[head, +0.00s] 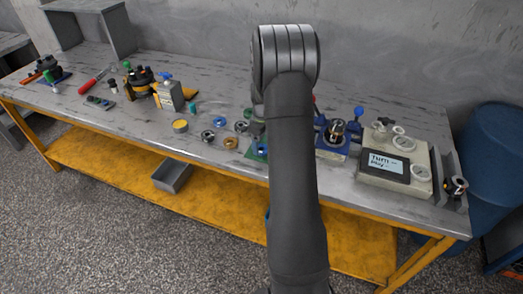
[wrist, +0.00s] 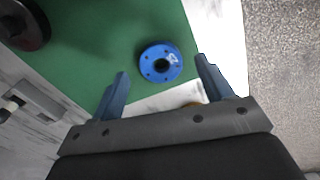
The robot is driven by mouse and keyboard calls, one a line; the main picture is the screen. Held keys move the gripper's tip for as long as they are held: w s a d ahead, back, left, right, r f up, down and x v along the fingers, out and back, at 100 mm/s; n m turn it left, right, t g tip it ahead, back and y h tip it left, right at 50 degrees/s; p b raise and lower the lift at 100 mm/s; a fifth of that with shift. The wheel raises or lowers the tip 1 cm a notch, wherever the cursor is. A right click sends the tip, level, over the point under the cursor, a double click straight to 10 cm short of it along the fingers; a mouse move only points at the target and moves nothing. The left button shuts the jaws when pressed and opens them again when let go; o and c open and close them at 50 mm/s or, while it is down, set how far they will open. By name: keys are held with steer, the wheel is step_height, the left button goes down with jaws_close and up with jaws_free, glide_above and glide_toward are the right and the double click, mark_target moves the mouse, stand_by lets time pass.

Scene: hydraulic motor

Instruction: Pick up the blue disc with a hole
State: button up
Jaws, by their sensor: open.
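The blue disc (wrist: 149,68) lies flat on a green mat (wrist: 85,40) in the wrist view. My gripper (wrist: 162,66) is open and empty. In the picture the disc shows between and slightly beyond its two fingertips, apart from both. I cannot tell the height of the fingers above the mat. In the head view my arm covers my gripper and most of the mat, and a small blue patch (head: 262,148) beside the arm may be the disc.
A dark round part (wrist: 24,24) stands at the wrist view's upper left. An orange-brown piece shows partly behind the gripper. A blue fixture (head: 334,140) and a panel (head: 386,165) stand right.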

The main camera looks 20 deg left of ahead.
step_height(320, 180, down, 2)
steer(key=shift+f, duration=0.2)
steer(key=c, duration=1.2)
steer(key=shift+r, duration=0.1)
steer(key=shift+r, duration=0.65)
step_height(320, 180, up, 3)
steer(key=s+d+r, duration=0.1)
steer(key=d+r, duration=0.5)
steer(key=d, duration=0.5)
steer(key=shift+d+r, duration=0.3)
steer(key=shift+r, duration=0.05)
